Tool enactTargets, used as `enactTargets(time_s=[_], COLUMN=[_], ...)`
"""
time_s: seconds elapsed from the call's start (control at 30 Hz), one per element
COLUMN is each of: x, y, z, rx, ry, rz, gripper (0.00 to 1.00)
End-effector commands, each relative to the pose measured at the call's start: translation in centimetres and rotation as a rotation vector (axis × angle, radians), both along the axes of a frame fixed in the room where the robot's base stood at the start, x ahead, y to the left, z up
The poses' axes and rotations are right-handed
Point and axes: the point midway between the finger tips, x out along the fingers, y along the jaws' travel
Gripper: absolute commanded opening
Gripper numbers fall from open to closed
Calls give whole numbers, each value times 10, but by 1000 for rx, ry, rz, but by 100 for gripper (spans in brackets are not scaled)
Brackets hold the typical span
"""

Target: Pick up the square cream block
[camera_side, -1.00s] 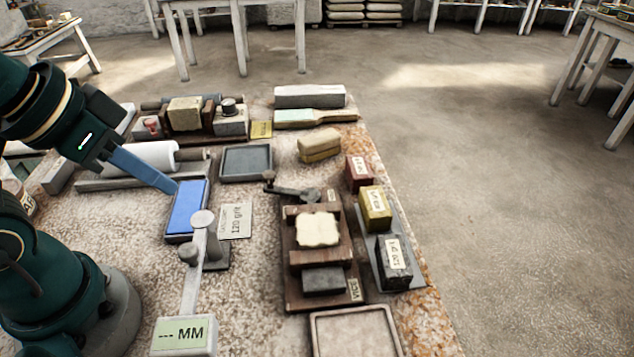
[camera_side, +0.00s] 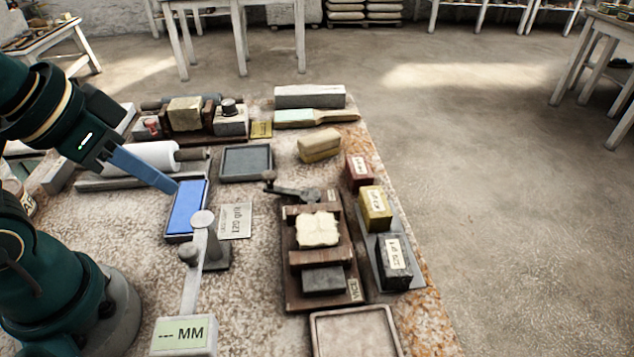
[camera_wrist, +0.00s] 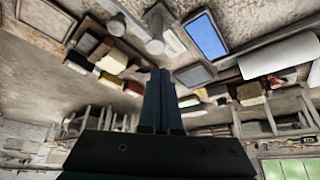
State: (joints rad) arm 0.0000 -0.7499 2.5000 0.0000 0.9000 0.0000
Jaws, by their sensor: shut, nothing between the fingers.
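A square cream block (camera_side: 317,230) with wavy edges sits in a dark wooden fixture (camera_side: 296,264), between its wooden bars. It also shows in the wrist view (camera_wrist: 112,62), left of my fingers. My gripper (camera_side: 172,189) is at the left of the side view, with its blue-grey fingers slanting down toward the left edge of a blue pad. It is well apart from the cream block. In the wrist view my fingers (camera_wrist: 160,73) are together with nothing between them.
The blue pad (camera_side: 188,207) and a gauge arm with an MM display (camera_side: 184,335) lie left of the fixture. Red (camera_side: 359,173), yellow (camera_side: 375,209) and dark (camera_side: 394,262) blocks stand to its right. A yellowish two-layer block (camera_side: 319,146) lies behind. An empty tray (camera_side: 356,337) is in front.

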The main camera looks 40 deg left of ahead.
Motion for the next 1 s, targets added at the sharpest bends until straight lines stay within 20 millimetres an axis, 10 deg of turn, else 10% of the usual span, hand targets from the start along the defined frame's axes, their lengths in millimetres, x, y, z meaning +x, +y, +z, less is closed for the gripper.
enactTargets(time_s=[0.03, 0.3, 0.67, 1.0], x=[0, 0, -1, 42], y=[0, 0, 0, -10], z=[0, 0, 0, 41], rx=[0, 0, 46, 407], ry=[0, 0, 6, 9], rz=[0, 0, -86, -822], gripper=[0, 100, 100, 100])
